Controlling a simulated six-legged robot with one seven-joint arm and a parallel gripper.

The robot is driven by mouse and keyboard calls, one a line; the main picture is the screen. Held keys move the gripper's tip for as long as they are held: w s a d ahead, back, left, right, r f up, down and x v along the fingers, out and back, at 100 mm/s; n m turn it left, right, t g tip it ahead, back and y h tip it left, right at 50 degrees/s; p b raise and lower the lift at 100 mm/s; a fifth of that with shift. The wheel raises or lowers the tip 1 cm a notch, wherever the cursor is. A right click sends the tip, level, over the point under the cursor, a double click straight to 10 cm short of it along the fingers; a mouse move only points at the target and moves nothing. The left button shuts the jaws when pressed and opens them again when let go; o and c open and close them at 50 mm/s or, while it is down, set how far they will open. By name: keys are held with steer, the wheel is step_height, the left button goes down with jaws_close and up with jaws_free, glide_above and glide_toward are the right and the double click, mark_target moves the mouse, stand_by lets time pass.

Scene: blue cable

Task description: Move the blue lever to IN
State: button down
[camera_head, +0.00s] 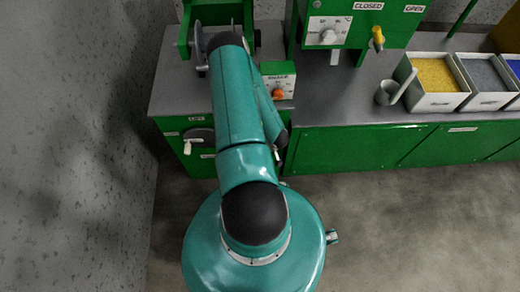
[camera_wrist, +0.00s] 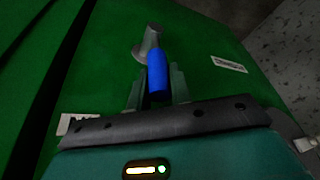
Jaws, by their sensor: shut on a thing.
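The blue lever (camera_wrist: 157,72) shows in the wrist view, with its grey pivot (camera_wrist: 149,42) on a green panel (camera_wrist: 100,60). My gripper (camera_wrist: 157,90) is at the lever, with one finger on each side of the blue handle, and is shut on it. The handle points from the pivot towards my gripper. A white label (camera_wrist: 229,64) is right of the lever and another label (camera_wrist: 77,124) is at the lower left, partly hidden by my gripper. I cannot read either label clearly. In the head view my arm hides the lever and my gripper.
In the head view, a green cabinet (camera_head: 355,149) carries a grey worktop (camera_head: 335,100). An orange knob (camera_head: 278,94) and a yellow-handled lever (camera_head: 378,38) are on green units. A cup (camera_head: 386,92) stands beside a white bin of yellow grains (camera_head: 433,74). A grey wall (camera_head: 70,130) is at left.

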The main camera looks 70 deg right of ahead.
steer(key=shift+s+d+f+t+y, duration=0.1)
steer(key=shift+s+d+t+y, duration=0.2)
steer(key=shift+s+t, duration=0.3)
steer(key=shift+s+d+f+t+y, duration=0.1)
steer(key=shift+s+d+t+y, duration=0.3)
steer(key=shift+t, duration=0.3)
steer(key=c, duration=1.3)
jaws_free()
steer(key=shift+a, duration=0.1)
steer(key=shift+s, duration=0.1)
steer(key=v, duration=1.3)
steer(key=shift+s+a+r, duration=0.1)
steer(key=shift+s+r, duration=0.15)
steer(key=shift+r, duration=0.05)
